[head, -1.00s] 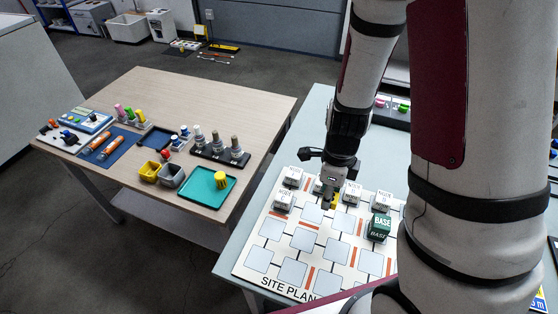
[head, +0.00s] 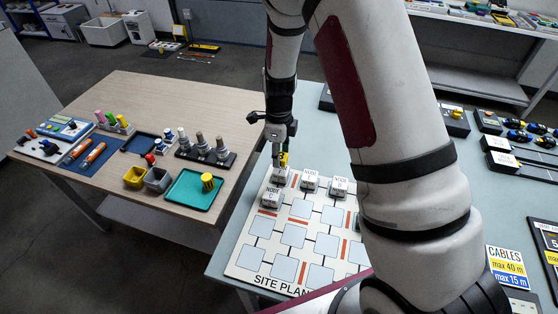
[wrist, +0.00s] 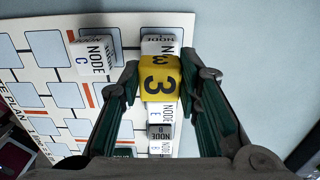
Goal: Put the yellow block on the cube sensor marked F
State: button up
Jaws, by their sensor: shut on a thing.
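My gripper (wrist: 158,86) is shut on the yellow block (wrist: 160,79), which bears a black 3. In the head view the block (head: 284,160) shows at my gripper's tip (head: 279,157), just over a white node cube (head: 281,175) at the far left corner of the plan. In the wrist view the block covers part of that cube (wrist: 160,44). Its letter is hidden, so I cannot tell whether it is F, nor whether block and cube touch. The node C cube (wrist: 93,54) stands beside it. Node E (wrist: 161,117) shows on the block's other side. No F is readable.
The site plan board (head: 262,258) has several empty grey squares towards the front. More node cubes (head: 309,180) stand in the row to the right, close to my gripper. My arm hides the board's right part. A wooden table (head: 150,95) with trays stands to the left.

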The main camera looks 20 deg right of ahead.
jog(key=shift+f, duration=1.5)
jog(key=shift+f, duration=0.2)
jog(key=o, duration=1)
jog(key=shift+r, duration=0.1)
